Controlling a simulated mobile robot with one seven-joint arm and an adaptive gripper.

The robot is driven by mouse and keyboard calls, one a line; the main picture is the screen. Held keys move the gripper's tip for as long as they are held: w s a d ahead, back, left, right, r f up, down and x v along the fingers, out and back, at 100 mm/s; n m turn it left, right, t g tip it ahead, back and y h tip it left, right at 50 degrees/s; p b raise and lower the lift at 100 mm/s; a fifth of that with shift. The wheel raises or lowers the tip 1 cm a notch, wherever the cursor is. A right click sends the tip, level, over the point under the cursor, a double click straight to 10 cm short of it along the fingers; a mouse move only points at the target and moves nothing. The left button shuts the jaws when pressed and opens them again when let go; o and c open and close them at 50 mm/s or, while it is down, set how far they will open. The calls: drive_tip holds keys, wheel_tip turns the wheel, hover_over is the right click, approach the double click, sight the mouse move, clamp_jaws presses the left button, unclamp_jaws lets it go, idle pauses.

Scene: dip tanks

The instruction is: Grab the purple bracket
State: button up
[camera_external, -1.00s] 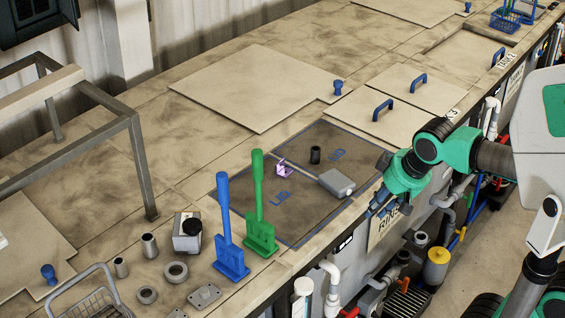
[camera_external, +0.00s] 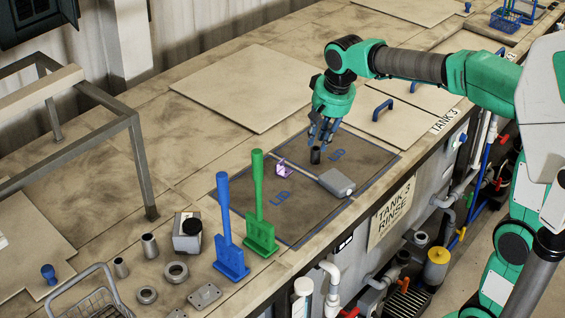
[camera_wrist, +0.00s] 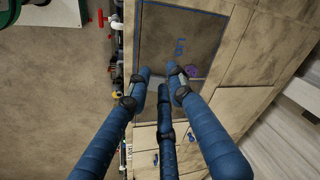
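The purple bracket (camera_external: 284,169) sits on the dark mat area marked LID, near its middle. It also shows small in the wrist view (camera_wrist: 192,71), just right of a fingertip. My gripper (camera_external: 323,135) has blue fingers and hangs above the dark area, up and to the right of the bracket.
A grey box-shaped tool (camera_external: 337,182) with a thin rod lies right of the bracket. A green upright tool (camera_external: 259,215) and a blue one (camera_external: 228,235) stand in front. Grey metal parts and a wire basket (camera_external: 88,295) are at lower left. The dark area's left part is clear.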

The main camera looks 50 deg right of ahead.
drive_tip(key=w+d+f+m+p, duration=0.2)
drive_tip(key=w+d, duration=0.2)
drive_tip(key=w, duration=0.6)
drive_tip(key=m+g+p, duration=0.3)
drive_tip(key=m+p, duration=0.3)
drive_tip(key=m, duration=0.1)
hover_over(282, 169)
wheel_tip(282, 169, down, 17)
drive_tip(key=shift+f, duration=0.2)
drive_tip(key=shift+f+p, duration=0.35)
drive_tip(key=shift+f, duration=3.8)
drive_tip(key=shift+f, duration=0.1)
drive_tip(key=shift+a+f+p, duration=0.1)
drive_tip(key=shift+f+p, duration=0.4)
drive_tip(key=shift+f, duration=2)
